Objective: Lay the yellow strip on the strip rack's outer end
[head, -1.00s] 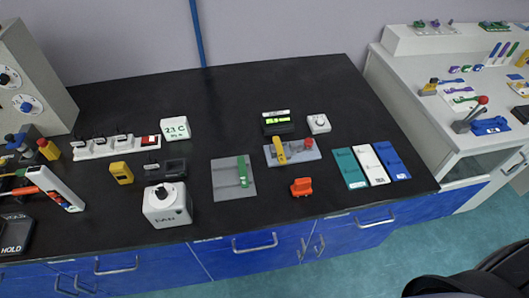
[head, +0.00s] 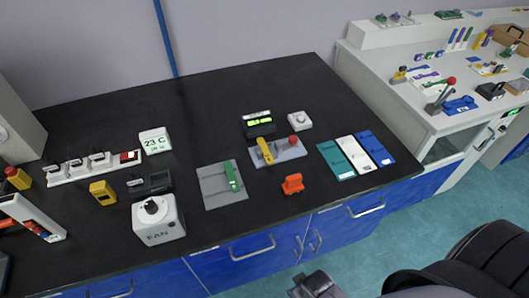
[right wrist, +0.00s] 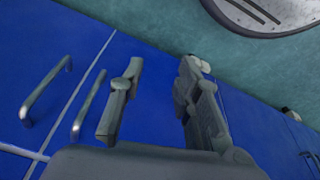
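Several narrow purple and blue strips (head: 460,38) stand at the back of the white bench at the far right in the head view. A yellow piece (head: 484,40) is beside them; it is too small to tell whether it is the yellow strip. I cannot clearly make out the strip rack. My right gripper (head: 315,285) is at the bottom of the head view, in front of the blue drawers and far from the strips. In the right wrist view its two fingers (right wrist: 160,75) are apart with nothing between them. My left gripper is not in view.
The white bench (head: 400,95) carries a red-knobbed lever (head: 440,95).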

